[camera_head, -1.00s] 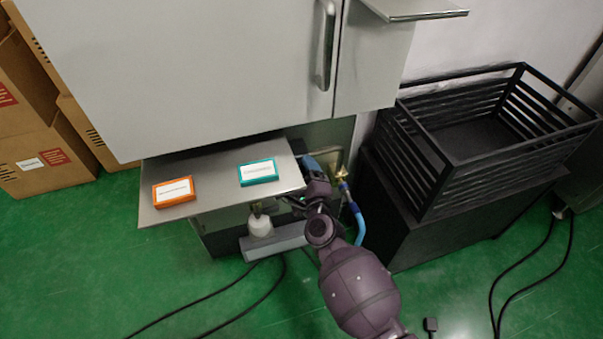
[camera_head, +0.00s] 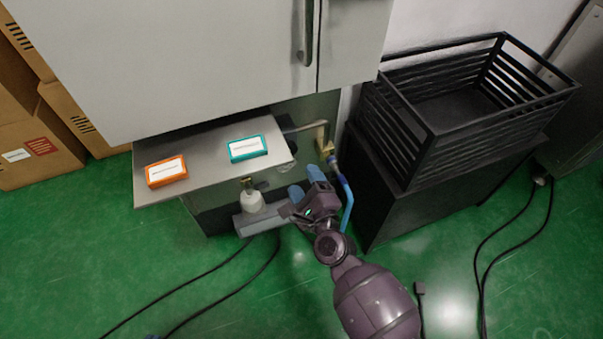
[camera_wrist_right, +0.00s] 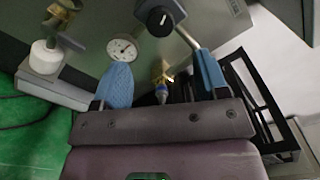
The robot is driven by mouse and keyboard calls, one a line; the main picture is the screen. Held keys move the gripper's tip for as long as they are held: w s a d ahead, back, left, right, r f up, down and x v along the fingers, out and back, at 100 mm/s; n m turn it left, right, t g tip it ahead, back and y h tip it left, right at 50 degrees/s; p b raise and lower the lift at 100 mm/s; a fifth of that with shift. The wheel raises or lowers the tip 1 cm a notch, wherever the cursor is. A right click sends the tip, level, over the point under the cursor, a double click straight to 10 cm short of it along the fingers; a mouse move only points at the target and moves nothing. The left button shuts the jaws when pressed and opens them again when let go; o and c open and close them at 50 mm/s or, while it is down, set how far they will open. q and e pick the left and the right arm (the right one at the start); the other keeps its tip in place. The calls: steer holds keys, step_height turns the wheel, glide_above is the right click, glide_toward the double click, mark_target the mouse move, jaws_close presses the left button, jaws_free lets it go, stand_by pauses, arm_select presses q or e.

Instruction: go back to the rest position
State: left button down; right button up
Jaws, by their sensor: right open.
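My right gripper (camera_head: 306,182) is open and empty, with two blue fingers apart, in front of the machine just below and right of its steel shelf. In the right wrist view its open fingers (camera_wrist_right: 160,72) face the machine's lower panel, with nothing between them. A black knob (camera_wrist_right: 160,20) and a round gauge (camera_wrist_right: 122,49) lie beyond the fingertips, apart from them as far as I can tell. My left gripper is not recognisable in any view.
The steel shelf (camera_head: 205,147) holds an orange box (camera_head: 166,172) and a teal box (camera_head: 248,149). A black slatted crate (camera_head: 415,165) stands on a dark cabinet at right. A blue hose (camera_head: 347,205) hangs beside my gripper. Cables cross the green floor (camera_head: 90,250).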

arm_select(q)
steer(key=shift+w+r, duration=0.15)
steer(key=shift+w, duration=0.1)
stand_by(0.3)
step_height(320, 180, up, 9)
steer(key=n+t+p, duration=0.1)
steer(key=p, duration=1)
steer(key=shift+a+p, duration=0.15)
steer(key=shift+p, duration=0.25)
arm_select(e)
steer(key=s+d+r+n+g+h, duration=0.2)
steer(key=s+d+r+n+g, duration=0.1)
steer(key=s+d+n, duration=0.8)
steer(key=s+d+r+n+g+h, duration=0.3)
steer(key=s+d+n, duration=0.8)
steer(key=s, duration=0.9)
steer(key=shift+d+h, duration=0.3)
steer(key=shift+d, duration=0.85)
arm_select(q)
steer(key=shift+w+r, duration=0.2)
steer(key=shift+r, duration=0.15)
arm_select(e)
steer(key=shift+r, duration=0.1)
